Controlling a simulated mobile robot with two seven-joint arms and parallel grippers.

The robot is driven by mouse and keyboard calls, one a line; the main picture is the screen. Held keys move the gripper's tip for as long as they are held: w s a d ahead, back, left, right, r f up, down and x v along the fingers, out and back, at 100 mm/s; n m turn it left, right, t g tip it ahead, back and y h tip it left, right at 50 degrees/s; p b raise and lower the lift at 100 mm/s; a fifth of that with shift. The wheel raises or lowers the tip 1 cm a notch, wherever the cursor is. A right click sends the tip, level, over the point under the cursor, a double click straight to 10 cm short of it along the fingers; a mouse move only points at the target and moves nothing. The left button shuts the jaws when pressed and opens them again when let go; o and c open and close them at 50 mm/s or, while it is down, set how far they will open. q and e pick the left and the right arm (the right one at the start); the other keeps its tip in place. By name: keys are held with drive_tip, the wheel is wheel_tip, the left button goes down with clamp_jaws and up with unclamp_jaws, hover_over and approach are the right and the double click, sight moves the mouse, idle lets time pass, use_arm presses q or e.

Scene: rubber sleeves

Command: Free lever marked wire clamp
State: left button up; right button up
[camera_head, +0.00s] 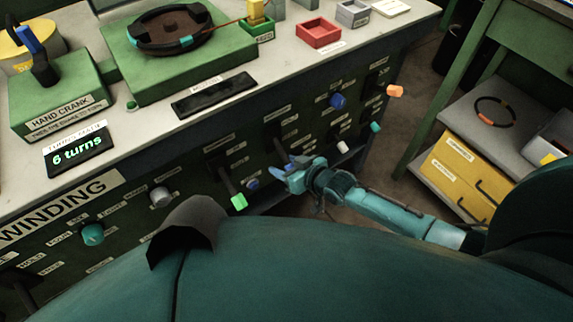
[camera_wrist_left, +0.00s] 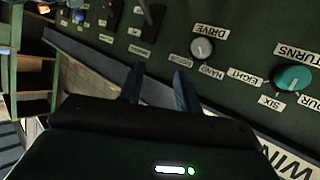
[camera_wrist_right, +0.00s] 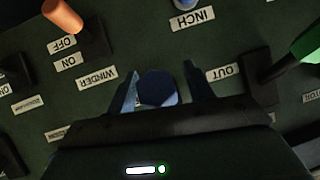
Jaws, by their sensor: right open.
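In the head view my right gripper (camera_head: 291,172) is at the panel front beside a blue-tipped control whose lever base is partly hidden. The right wrist view shows my right gripper (camera_wrist_right: 161,70) open, with a blue faceted end (camera_wrist_right: 157,88) between its fingers; whether they touch it I cannot tell. No "wire clamp" label is readable. A green-tipped lever (camera_head: 238,202), also in the right wrist view (camera_wrist_right: 308,45), stands beside an OUT label. My left gripper (camera_wrist_left: 157,72) is open and empty below the DRIVE knob (camera_wrist_left: 202,48).
An orange-tipped lever (camera_wrist_right: 63,15) is beside ON and OFF labels. A teal TURNS knob (camera_head: 93,234) is further left on the panel. The bench top holds a hand crank (camera_head: 60,105) and a "6 turns" display (camera_head: 79,148). A shelf with yellow drawers (camera_head: 462,165) stands at right.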

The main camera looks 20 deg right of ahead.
drive_tip(key=p+v, duration=0.3)
drive_tip(key=v, duration=1)
drive_tip(key=shift+r, duration=0.1)
idle(0.3)
